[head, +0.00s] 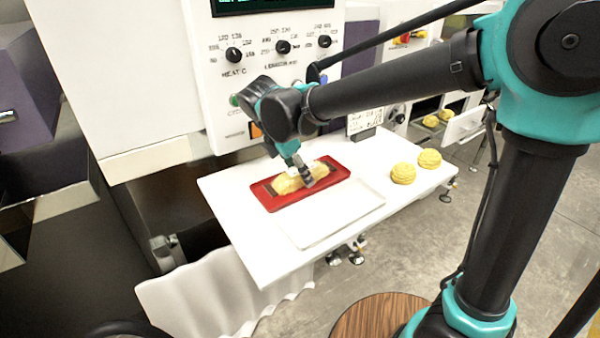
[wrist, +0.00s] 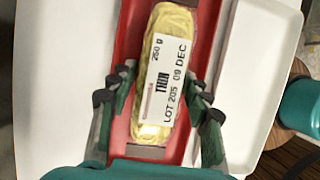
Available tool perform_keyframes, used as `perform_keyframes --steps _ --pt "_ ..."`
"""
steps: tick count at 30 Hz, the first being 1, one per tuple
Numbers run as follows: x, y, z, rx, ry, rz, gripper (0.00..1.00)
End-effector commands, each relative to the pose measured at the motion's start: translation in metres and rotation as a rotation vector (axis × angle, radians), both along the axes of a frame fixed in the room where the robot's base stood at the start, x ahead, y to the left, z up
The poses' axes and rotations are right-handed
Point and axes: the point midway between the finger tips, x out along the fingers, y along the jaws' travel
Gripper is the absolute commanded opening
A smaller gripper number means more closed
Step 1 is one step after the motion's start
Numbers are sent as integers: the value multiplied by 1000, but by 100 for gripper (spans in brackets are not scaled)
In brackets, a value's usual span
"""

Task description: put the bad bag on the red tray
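A yellow bag (head: 287,184) lies on the red tray (head: 338,172) on the white table. In the wrist view the bag (wrist: 160,110) has a white label reading "250 g", "LOT 205" and "09 DEC". It lies lengthwise along the red tray (wrist: 207,40), with grey strips at its ends. My gripper (head: 304,174) is low over the bag. In the wrist view its fingers (wrist: 163,88) are apart, one on each side of the bag, with small gaps visible. Whether the fingertips touch the tray cannot be told.
An empty white tray (head: 335,217) lies beside the red tray, nearer me. Two round yellow items (head: 403,173) (head: 429,158) sit at the table's right end. A machine panel with knobs (head: 283,47) stands behind the table. A round wooden top (head: 375,316) is in front.

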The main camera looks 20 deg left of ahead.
Motion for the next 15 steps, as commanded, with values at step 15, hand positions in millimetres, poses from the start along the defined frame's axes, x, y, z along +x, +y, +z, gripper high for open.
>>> perform_keyframes --steps 15 --pt "-1 0 4 0 0 0 68"
